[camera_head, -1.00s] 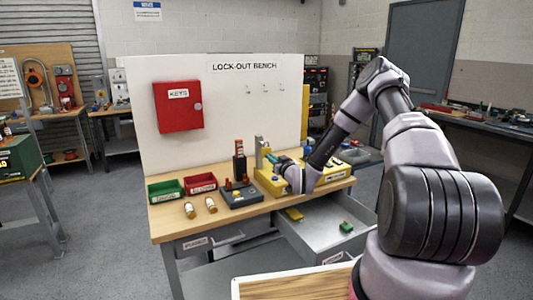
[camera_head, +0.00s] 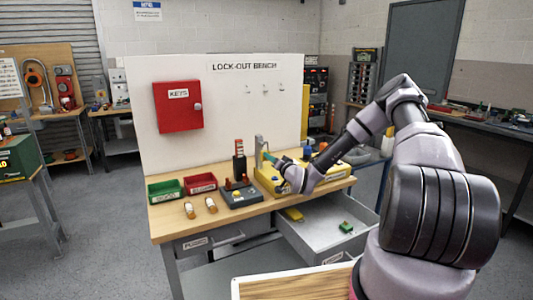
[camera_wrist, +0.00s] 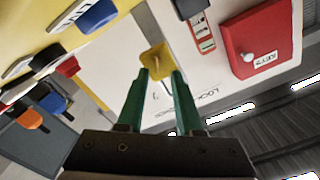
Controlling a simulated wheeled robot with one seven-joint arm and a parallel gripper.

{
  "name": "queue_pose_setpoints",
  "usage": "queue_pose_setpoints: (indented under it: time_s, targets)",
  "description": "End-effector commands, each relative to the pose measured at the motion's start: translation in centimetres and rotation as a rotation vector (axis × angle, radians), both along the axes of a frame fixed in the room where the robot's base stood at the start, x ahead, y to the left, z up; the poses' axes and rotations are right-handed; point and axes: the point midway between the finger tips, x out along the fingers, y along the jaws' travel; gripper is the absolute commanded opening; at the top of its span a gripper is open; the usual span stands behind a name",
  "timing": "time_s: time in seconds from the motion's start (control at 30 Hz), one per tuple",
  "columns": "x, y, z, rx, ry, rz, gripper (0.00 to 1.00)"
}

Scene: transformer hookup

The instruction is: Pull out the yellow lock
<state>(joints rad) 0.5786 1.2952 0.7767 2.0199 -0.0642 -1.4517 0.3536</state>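The yellow lock (camera_wrist: 157,60) shows in the wrist view as a small yellow block just beyond my fingertips, slightly nearer the left finger. My gripper (camera_wrist: 162,74) has two green fingers standing apart, with a gap between them. I cannot tell whether the left fingertip touches the lock. In the head view my gripper (camera_head: 270,157) is beside a grey upright post (camera_head: 259,150) on the yellow box (camera_head: 268,181). The lock cannot be made out there.
A black box with red parts (camera_head: 240,196) stands left of the yellow box. Green (camera_head: 165,190) and red (camera_head: 200,183) bins are further left. An open drawer (camera_head: 318,240) below holds a yellow piece and a green piece. The red key cabinet (camera_head: 178,107) hangs on the backboard.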

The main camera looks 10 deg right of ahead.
Motion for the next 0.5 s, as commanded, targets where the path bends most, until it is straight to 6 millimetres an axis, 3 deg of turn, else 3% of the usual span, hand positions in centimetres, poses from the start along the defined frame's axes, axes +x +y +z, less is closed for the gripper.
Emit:
queue_pose_setpoints:
  time_s: [0.5]
  targets:
    - [-1.7,-0.6,-0.1,-0.001,0.001,0.000,0.35]
